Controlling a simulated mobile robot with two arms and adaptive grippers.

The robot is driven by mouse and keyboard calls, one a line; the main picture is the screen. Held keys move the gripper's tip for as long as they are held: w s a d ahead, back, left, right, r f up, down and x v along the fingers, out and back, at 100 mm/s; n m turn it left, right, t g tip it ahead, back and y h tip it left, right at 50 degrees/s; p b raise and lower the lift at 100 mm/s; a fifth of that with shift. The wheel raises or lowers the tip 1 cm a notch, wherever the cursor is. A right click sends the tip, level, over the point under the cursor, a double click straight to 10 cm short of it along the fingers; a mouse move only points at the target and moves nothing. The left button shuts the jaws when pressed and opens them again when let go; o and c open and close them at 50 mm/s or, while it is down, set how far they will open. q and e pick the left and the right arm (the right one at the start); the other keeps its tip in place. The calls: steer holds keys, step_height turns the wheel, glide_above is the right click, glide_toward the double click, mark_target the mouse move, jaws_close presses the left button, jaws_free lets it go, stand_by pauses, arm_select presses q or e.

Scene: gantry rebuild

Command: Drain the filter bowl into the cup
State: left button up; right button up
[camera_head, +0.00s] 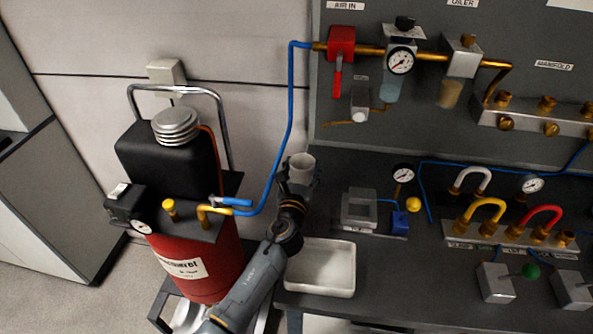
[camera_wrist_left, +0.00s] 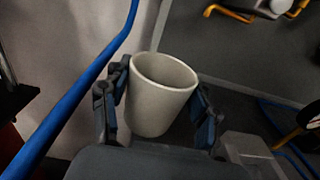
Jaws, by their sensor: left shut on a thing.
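The white cup (camera_head: 301,165) is upright in my left gripper (camera_head: 299,182), above the left end of the dark bench. In the left wrist view the cup (camera_wrist_left: 160,95) sits between the two fingers and looks empty inside, though its bottom is hard to see. The filter bowl (camera_head: 391,88) hangs under the pressure gauge on the grey panel, up and to the right of the cup. It holds bluish liquid. A thin brass tube (camera_head: 350,122) runs left from near the bowl's lower end. The cup is apart from both. My right gripper is out of view.
A blue hose (camera_head: 289,110) hangs just left of the cup, from the red valve (camera_head: 341,45) to the red compressor (camera_head: 200,265). A white tray (camera_head: 320,268) lies on the bench below.

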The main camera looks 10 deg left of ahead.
arm_select(q)
steer(key=shift+w+d, duration=0.75)
steer(key=shift+w, duration=0.6)
steer(key=shift+w+d, duration=0.7)
steer(key=shift+w, duration=0.6)
steer(key=shift+w+d, duration=0.75)
steer(key=shift+w, duration=0.6)
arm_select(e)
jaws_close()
